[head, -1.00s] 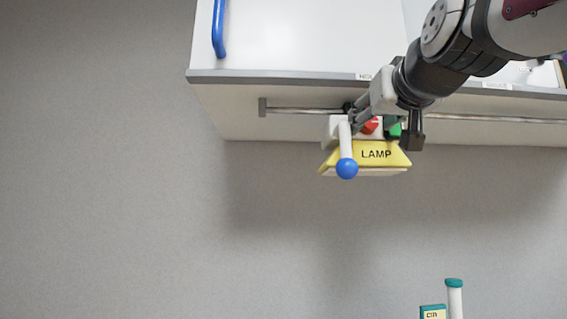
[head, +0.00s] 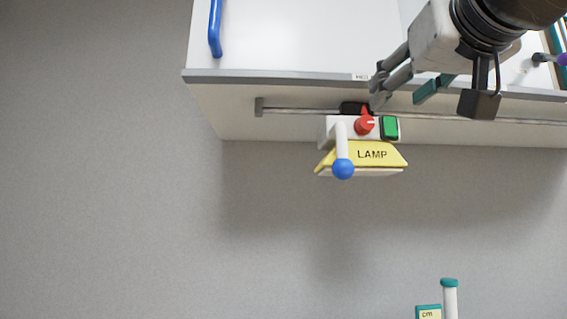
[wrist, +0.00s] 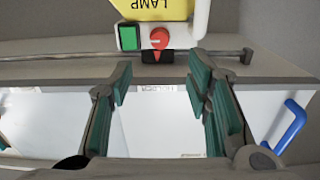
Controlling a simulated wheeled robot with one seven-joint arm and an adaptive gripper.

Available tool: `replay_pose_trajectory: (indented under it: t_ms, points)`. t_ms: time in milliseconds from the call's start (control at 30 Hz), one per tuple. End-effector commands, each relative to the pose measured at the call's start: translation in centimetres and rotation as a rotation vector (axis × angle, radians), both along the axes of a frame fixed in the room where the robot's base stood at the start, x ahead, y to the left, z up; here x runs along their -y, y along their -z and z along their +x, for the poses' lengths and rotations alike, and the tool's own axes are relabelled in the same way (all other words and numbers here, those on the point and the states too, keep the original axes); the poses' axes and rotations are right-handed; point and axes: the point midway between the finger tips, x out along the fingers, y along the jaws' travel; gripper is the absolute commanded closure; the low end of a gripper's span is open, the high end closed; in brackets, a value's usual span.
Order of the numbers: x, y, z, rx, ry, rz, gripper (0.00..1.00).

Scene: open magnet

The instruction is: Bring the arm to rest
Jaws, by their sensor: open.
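My gripper (head: 410,90) is in front of the cabinet's lower edge in the head view, up and to the right of the lamp unit. In the wrist view my gripper (wrist: 160,92) has its two teal-padded fingers wide apart with nothing between them. The lamp unit (head: 361,158) hangs at the metal rail. It has a yellow LAMP label, a red knob (head: 364,125), a green switch (head: 390,127) and a white lever with a blue ball (head: 343,169). The gripper is apart from all of these.
A white cabinet (head: 300,40) with a blue handle (head: 215,28) fills the top. The metal rail (head: 300,111) runs along its underside. A teal-capped white post (head: 450,298) and a small "cm" block (head: 428,311) stand at the bottom. The grey wall area at left is clear.

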Motion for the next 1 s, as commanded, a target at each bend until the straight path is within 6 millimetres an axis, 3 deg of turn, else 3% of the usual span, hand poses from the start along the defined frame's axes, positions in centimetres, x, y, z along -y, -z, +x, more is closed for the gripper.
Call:
replay_pose_trajectory:
  t_ms: [400, 533, 667, 767, 867, 1000]
  points:
    - [0.0, 0.1, 0.1, -0.003, 0.0, 0.0, 0.55]
    - [0.0, 2.5, 0.5, -0.06, -0.004, 0.003, 0.55]
    - [0.1, 9.1, 1.2, -0.213, -0.01, 0.01, 0.55]
    - [0.0, 16.0, 1.0, -0.373, -0.017, 0.015, 0.55]
    - [0.1, 22.9, 0.0, -0.537, -0.019, 0.017, 0.55]
    - [0.1, 32.2, -3.0, -0.765, -0.019, 0.013, 0.55]
